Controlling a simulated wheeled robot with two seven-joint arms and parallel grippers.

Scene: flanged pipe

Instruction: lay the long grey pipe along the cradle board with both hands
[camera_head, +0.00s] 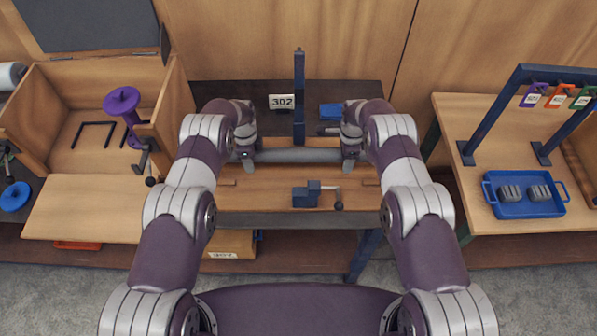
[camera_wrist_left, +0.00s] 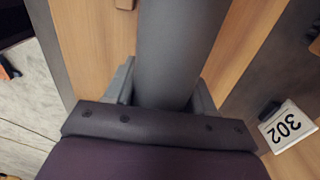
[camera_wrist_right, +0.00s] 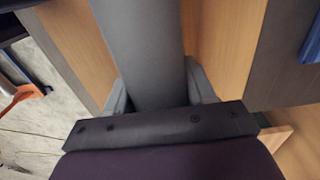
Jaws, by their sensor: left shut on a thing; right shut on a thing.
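The long grey pipe (camera_head: 298,155) lies level from left to right over the workbench, between my two hands. My left gripper (camera_head: 247,160) is shut on the pipe near its left part; the pipe also runs up between the fingers in the left wrist view (camera_wrist_left: 175,50). My right gripper (camera_head: 349,160) is shut on the pipe near its right part, and the pipe shows in the right wrist view (camera_wrist_right: 142,45). The wooden cradle board (camera_head: 262,196) lies under and in front of the pipe. Whether the pipe touches it I cannot tell.
A blue clamp with a lever (camera_head: 312,194) sits in front of the pipe. A dark blue post (camera_head: 299,95) stands behind it, beside a 302 tag (camera_head: 282,102). A blue tray (camera_head: 524,205) stands on the right table. An open wooden box (camera_head: 95,110) is at left.

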